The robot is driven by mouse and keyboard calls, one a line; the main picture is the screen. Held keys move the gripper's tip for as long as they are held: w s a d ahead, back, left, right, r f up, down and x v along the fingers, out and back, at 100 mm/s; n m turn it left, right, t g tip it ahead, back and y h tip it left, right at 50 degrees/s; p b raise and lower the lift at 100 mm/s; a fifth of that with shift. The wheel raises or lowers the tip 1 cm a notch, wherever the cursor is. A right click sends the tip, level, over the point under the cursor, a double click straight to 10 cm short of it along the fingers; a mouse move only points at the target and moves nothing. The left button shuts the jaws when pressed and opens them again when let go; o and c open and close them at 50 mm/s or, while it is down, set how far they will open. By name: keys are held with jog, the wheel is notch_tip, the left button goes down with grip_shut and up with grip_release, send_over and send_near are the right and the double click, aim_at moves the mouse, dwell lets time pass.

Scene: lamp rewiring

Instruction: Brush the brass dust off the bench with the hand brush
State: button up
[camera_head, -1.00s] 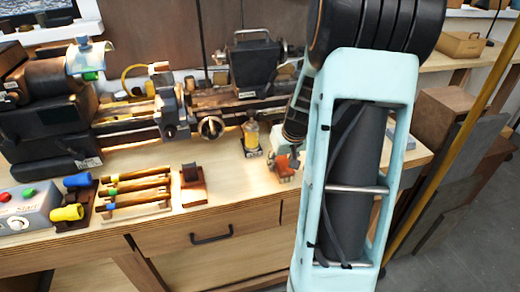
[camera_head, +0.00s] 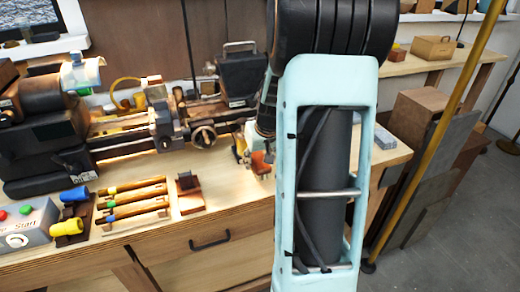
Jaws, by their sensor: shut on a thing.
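The wooden bench (camera_head: 225,185) carries a metal lathe. My gripper (camera_head: 257,160) is low over the right part of the bench top, mostly hidden behind my own arm. It is shut on a small orange-brown piece (camera_head: 259,166), which looks like part of the hand brush. The bristles cannot be made out, nor whether they touch the bench. I cannot pick out brass dust on the bench top at this size.
The lathe (camera_head: 115,140) spans the back of the bench. A rack of handled tools (camera_head: 133,203), a small dark stand (camera_head: 188,192), a yellow-and-blue piece (camera_head: 72,215) and a Start button box (camera_head: 25,225) line the front left. Wooden blocks (camera_head: 420,125) stand right.

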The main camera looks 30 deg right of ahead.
jog(key=shift+r+p, duration=1)
jog(key=shift+r, duration=0.85)
jog(key=shift+d, duration=0.1)
